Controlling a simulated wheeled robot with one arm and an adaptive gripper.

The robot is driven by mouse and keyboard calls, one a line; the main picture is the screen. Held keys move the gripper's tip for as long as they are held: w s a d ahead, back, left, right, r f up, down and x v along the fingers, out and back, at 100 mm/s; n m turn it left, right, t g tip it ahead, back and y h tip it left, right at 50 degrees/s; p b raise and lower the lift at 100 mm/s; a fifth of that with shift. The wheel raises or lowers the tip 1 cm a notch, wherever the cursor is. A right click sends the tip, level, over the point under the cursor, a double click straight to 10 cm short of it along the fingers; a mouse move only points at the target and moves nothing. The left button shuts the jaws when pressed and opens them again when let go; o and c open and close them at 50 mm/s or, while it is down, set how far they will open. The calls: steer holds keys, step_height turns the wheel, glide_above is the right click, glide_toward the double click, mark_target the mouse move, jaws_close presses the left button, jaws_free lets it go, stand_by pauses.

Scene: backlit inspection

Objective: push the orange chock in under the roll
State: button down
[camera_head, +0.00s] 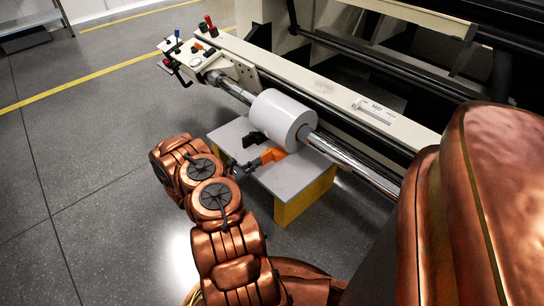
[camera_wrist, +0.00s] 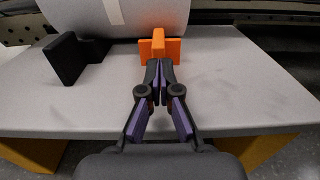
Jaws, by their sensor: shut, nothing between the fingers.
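The white roll (camera_head: 283,119) sits on a shiny shaft above a small grey table; its underside shows at the top of the wrist view (camera_wrist: 130,18). The orange chock (camera_wrist: 160,47) stands on the table at the roll's near side, to the right of a black chock (camera_wrist: 75,58). The orange chock also shows in the head view (camera_head: 273,155). My gripper (camera_wrist: 160,68) is shut and empty, its fingertips right at the near face of the orange chock. I cannot tell whether they touch it. The chock's far end is hidden.
The grey table (camera_head: 292,180) has yellow-sided legs, and its top is bare to the right of the orange chock. The machine's cream beam (camera_head: 335,93) and the shiny shaft (camera_head: 350,165) run behind and above it. Open floor lies to the left.

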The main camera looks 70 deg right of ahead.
steer(key=shift+p+v, duration=0.3)
steer(key=shift+v, duration=1.65)
steer(key=shift+w, duration=0.1)
steer(key=v, duration=1.2)
